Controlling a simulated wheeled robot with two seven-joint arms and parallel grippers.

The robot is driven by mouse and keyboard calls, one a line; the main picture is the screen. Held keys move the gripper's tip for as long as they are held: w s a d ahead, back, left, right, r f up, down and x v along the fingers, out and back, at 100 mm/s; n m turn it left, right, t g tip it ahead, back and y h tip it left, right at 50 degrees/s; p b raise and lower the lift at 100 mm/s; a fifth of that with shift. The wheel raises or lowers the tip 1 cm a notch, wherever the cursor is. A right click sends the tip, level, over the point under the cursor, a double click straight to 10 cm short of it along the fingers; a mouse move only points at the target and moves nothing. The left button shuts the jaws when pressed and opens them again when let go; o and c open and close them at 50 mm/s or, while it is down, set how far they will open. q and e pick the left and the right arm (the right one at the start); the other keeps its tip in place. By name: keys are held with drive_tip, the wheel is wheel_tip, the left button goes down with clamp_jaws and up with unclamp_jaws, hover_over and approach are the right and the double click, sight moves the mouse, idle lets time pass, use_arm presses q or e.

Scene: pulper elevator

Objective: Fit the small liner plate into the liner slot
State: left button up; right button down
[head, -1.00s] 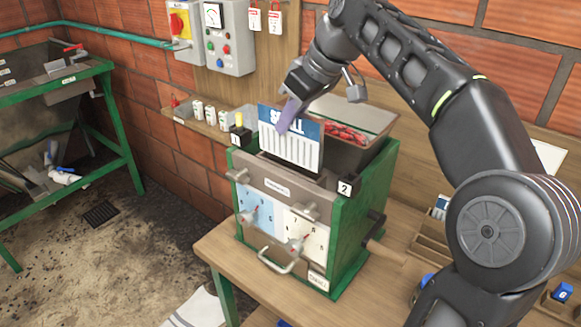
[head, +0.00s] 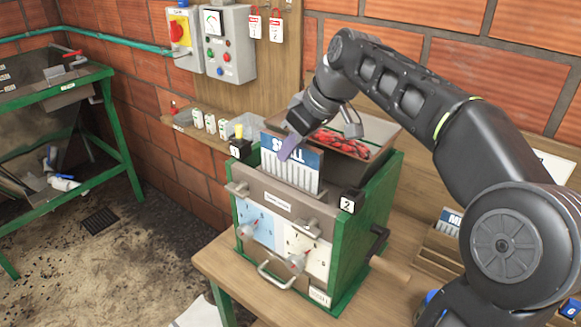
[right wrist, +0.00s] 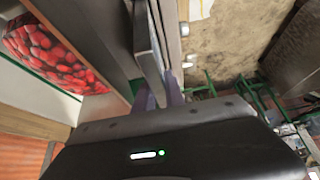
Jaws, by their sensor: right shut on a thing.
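The small liner plate (head: 300,170), with a blue top band and white ribbed lower part, stands upright at the top of the green pulper (head: 375,215). Its lower part is hidden behind the machine's front panel, at the liner slot. My right gripper (head: 290,147) is shut on the plate's upper edge. In the right wrist view the plate (right wrist: 147,40) shows edge-on between the purple fingers (right wrist: 158,95). The slot itself is hidden, so I cannot tell how the plate sits in it. My left gripper is not in view.
A hopper of red cherries (head: 340,143) lies just behind the plate. Black blocks marked 1 (head: 240,148) and 2 (head: 352,200) flank the slot. A crank (head: 385,255) sticks out at the right. A wall shelf (head: 190,128) with small boxes is at the left.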

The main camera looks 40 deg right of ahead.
sight(290, 166)
drive_tip(key=shift+f, duration=0.15)
wheel_tip(290, 166, down, 4)
drive_tip(key=shift+r+p, duration=0.1)
drive_tip(key=shift+p, duration=0.25)
drive_tip(key=shift+f, duration=0.25)
drive_tip(key=c, duration=1.4)
unclamp_jaws()
